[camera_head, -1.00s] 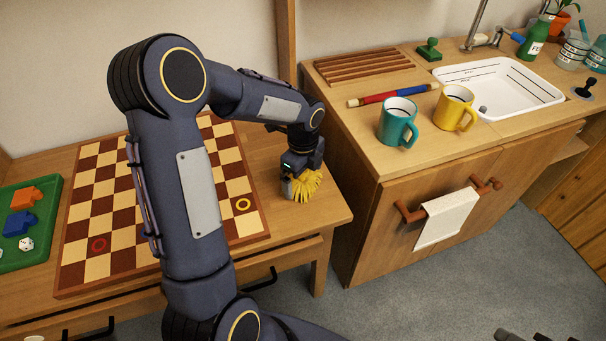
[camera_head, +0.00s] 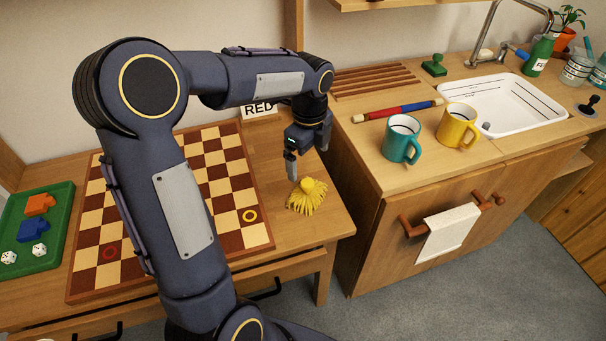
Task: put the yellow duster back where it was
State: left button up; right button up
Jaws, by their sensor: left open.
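The yellow duster (camera_head: 306,197), with a small knob on top and spread strands, rests on the wooden table (camera_head: 328,222) at its right end, between the checkered board and the table's right edge. My left gripper (camera_head: 306,165) is above and just behind the duster, pointing down. It is open and empty, apart from the duster. One finger shows at its left side; the other is partly hidden. My right gripper is not in view.
The checkered board (camera_head: 232,189) lies left of the duster, partly behind my left arm. A green tray (camera_head: 48,258) with dice and blocks is at far left. The counter (camera_head: 375,165) with mugs is close on the right.

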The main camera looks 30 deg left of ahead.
pick_arm(q)
jog(key=s+d+r+n+t+h, duration=0.1)
jog(key=s+d+n+t+h, duration=0.1)
jog(key=s+n, duration=0.8)
jog(key=s+d+r+n+t+h, duration=0.1)
jog(key=s+d+n, duration=0.4)
jog(key=s+n, duration=0.6)
jog(key=s+r+t, duration=0.1)
jog(key=t, duration=0.1)
jog(key=shift+r+t+h, duration=0.2)
jog(key=shift+t+h, duration=0.1)
jog(key=shift+h, duration=0.1)
